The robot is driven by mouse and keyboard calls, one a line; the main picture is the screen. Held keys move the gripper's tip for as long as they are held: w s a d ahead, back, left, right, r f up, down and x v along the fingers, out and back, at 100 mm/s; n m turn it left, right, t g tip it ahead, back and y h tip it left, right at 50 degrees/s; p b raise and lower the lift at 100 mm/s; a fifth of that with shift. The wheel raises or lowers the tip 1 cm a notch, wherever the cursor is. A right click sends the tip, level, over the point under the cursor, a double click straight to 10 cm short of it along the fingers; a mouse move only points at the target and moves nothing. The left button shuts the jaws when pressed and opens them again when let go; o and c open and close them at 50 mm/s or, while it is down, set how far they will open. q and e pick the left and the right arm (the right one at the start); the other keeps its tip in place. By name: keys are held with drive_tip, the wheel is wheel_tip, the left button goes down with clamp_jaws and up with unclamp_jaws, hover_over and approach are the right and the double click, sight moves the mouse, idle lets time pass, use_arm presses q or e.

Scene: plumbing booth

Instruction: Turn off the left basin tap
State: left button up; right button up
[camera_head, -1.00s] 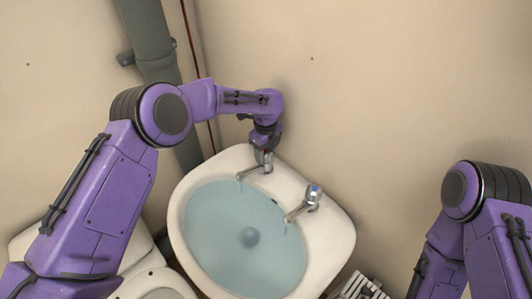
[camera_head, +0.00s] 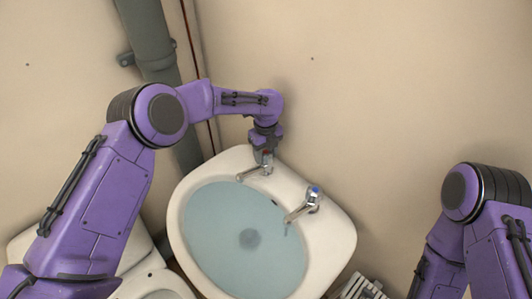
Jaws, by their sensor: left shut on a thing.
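The left basin tap (camera_head: 255,171) is chrome with a red mark on its top and stands at the back left of the white basin (camera_head: 335,228). Its spout points left over the water. My left gripper (camera_head: 265,152) comes down from above and is shut on the handle of this tap; its fingers are small and partly hidden by the wrist. I cannot clearly make out a stream from the left spout. My right arm shows at the right edge, but its gripper is out of the picture.
The right basin tap (camera_head: 305,205), chrome with a blue top, stands beside it on the rim. Bluish water (camera_head: 225,225) fills the bowl. A white toilet (camera_head: 140,275) is at lower left, a grey pipe (camera_head: 150,45) behind. A slatted white object (camera_head: 360,287) is at the bottom.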

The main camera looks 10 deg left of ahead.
sight(266, 152)
use_arm(q)
drive_tip(key=o, duration=1)
drive_tip(key=shift+d, duration=0.1)
drive_tip(key=shift+o, duration=0.2)
drive_tip(key=shift+r, duration=0.1)
wheel_tip(266, 152, up, 10)
drive_tip(key=shift+s+r+b, duration=0.1)
drive_tip(key=shift+r+b, duration=0.1)
drive_tip(key=shift+b, duration=0.9)
